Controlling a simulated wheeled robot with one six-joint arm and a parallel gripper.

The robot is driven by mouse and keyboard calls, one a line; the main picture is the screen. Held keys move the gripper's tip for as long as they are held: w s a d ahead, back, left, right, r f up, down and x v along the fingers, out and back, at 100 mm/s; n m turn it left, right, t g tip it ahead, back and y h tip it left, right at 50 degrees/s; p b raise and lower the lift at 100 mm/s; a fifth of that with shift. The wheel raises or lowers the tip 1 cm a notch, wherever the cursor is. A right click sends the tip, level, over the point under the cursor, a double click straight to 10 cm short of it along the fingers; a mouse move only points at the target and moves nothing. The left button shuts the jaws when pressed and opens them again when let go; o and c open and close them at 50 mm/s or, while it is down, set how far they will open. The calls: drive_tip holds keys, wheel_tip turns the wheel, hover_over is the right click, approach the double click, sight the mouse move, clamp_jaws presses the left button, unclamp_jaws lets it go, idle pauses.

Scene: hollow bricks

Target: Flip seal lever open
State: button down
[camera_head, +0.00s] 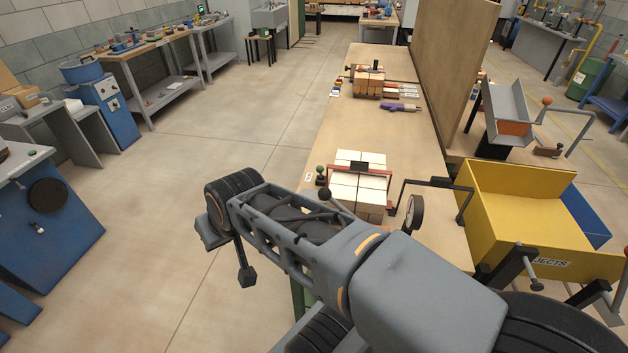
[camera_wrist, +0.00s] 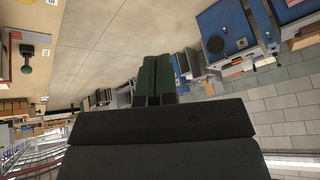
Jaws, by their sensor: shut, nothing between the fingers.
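A small lever with a green knob (camera_head: 320,170) stands on the near bench, left of a red-framed fixture (camera_head: 388,186) holding white blocks. A label beside it is too small to read. The green knob on a dark base (camera_wrist: 27,50) also shows at the left edge of the wrist view. A black ball knob (camera_head: 324,193) on a rod sits just in front; I cannot tell which of the two is the seal lever. My gripper (camera_wrist: 154,60) is shut and empty, its dark green fingers together, apart from the levers.
A round gauge (camera_head: 414,212) and a black bent bar (camera_head: 432,183) stand right of the fixture. A yellow rejects bin (camera_head: 510,220) is beyond. Reddish bricks (camera_head: 368,82) lie farther along the bench (camera_head: 385,130). Open floor (camera_head: 200,140) lies to the left.

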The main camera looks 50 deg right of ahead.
sight(320, 173)
drive_tip(key=w+d+f+m+t+h+b, duration=0.2)
drive_tip(key=w+d+f+m+t+b, duration=0.15)
drive_tip(key=w+m+b, duration=0.35)
drive_tip(key=w+d+f+m+t+h+b, duration=0.2)
drive_tip(key=w+d+m+t+b, duration=0.35)
drive_tip(key=w, duration=0.25)
drive_tip(key=s+d+f+m+g+h+b, duration=0.2)
drive_tip(key=d+f+m+g+h+b, duration=0.3)
drive_tip(key=d+m, duration=0.4)
drive_tip(key=s+d+f+m+g+h+b, duration=0.2)
drive_tip(key=d+f+m+g+h+b, duration=0.4)
drive_tip(key=m, duration=0.4)
drive_tip(key=d+h+b, duration=0.1)
drive_tip(key=d, duration=0.1)
drive_tip(key=shift+s+d+f+m+h, duration=0.25)
drive_tip(key=shift+s+d+m+h, duration=0.05)
drive_tip(key=shift+s+d+m, duration=0.1)
drive_tip(key=shift+d, duration=0.1)
drive_tip(key=x, duration=0.4)
drive_tip(key=b+x, duration=0.1)
drive_tip(key=x, duration=0.3)
drive_tip(key=b+x, duration=0.1)
drive_tip(key=x, duration=0.3)
drive_tip(key=shift+d+r, duration=0.3)
drive_tip(key=shift+d, duration=0.05)
drive_tip(key=shift+w+d+r, duration=0.1)
drive_tip(key=shift+w+d, duration=0.05)
drive_tip(key=shift+d, duration=0.35)
drive_tip(key=shift+r, duration=0.1)
